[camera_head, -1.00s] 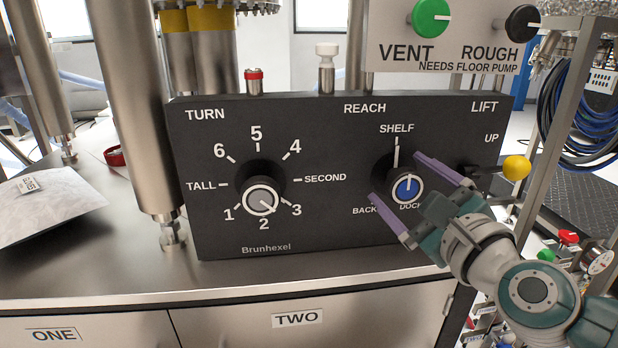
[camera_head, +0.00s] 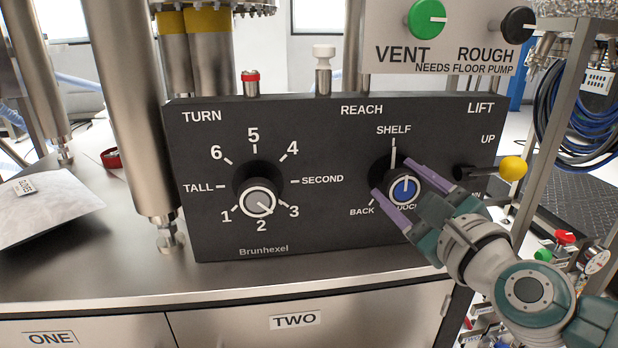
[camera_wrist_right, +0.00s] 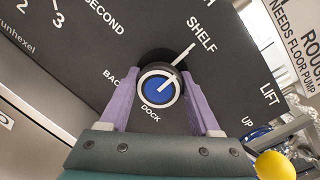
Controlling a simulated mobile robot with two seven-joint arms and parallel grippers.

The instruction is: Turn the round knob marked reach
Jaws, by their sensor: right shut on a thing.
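The reach knob (camera_head: 404,189) is round with a blue face and a white pointer line, on the black panel (camera_head: 330,235) under the word REACH. Its pointer is up, towards the SHELF mark. BACK and DOCK are lettered below it. My right gripper (camera_head: 408,180) has its purple fingers on either side of the knob and is shut on it. The right wrist view also shows the blue knob (camera_wrist_right: 157,90) between the two fingers (camera_wrist_right: 155,98). My left gripper is not in view.
A grey turn knob (camera_head: 258,202) with numbered marks is at the panel's left. The yellow-tipped lift lever (camera_head: 513,168) sticks out just right of my right gripper. A green vent knob (camera_head: 427,18) and a black rough knob (camera_head: 518,25) are above.

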